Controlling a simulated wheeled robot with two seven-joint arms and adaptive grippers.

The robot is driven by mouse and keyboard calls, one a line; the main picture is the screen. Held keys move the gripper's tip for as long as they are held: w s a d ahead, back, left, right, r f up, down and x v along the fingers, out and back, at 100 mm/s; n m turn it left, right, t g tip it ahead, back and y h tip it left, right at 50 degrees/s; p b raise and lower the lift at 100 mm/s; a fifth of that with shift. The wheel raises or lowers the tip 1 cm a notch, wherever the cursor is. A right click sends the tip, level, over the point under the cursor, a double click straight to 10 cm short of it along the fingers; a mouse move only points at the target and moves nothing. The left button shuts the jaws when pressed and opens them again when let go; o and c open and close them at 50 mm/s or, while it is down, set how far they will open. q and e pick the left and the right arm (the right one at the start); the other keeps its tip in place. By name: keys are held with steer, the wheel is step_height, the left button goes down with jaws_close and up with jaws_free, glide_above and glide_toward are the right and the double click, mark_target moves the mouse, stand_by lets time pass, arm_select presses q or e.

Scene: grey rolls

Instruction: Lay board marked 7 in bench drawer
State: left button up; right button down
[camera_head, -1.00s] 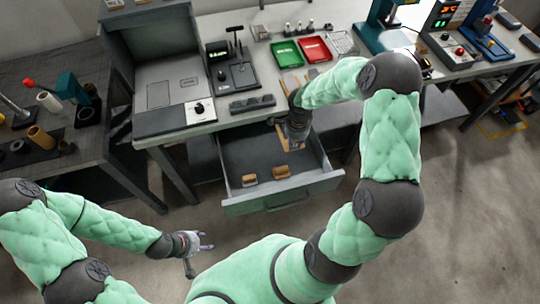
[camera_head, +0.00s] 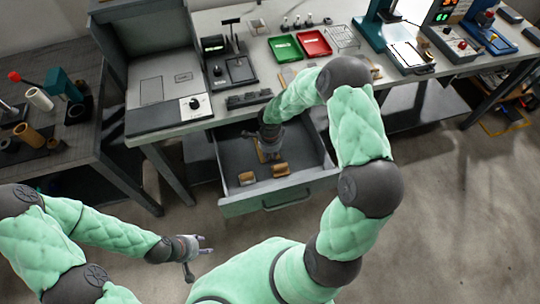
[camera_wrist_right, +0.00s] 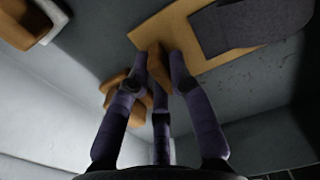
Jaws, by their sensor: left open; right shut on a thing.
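The bench drawer (camera_head: 232,206) is pulled open under the workbench. My right gripper (camera_head: 268,156) reaches down inside it, left of the drawer's middle. In the right wrist view it (camera_wrist_right: 160,75) is shut on a tan board (camera_wrist_right: 165,30) with a dark grey pad, seemingly by a small brown grip. The board is close to the drawer floor; I cannot tell whether it touches. No number on it is readable. My left gripper (camera_head: 200,246) is open and empty, in front of the drawer at the lower left.
Two tan-brown blocks (camera_head: 246,178) (camera_head: 280,169) lie in the front of the drawer. On the bench stand a green tray (camera_head: 285,48), a red tray (camera_head: 314,43) and a dark rack (camera_head: 249,98) near the edge. A side table with rolls (camera_head: 36,135) is at left.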

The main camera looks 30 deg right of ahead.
steer(key=shift+f, duration=0.1)
steer(key=c, duration=1.1)
jaws_free()
step_height(320, 180, up, 12)
steer(key=p, duration=0.4)
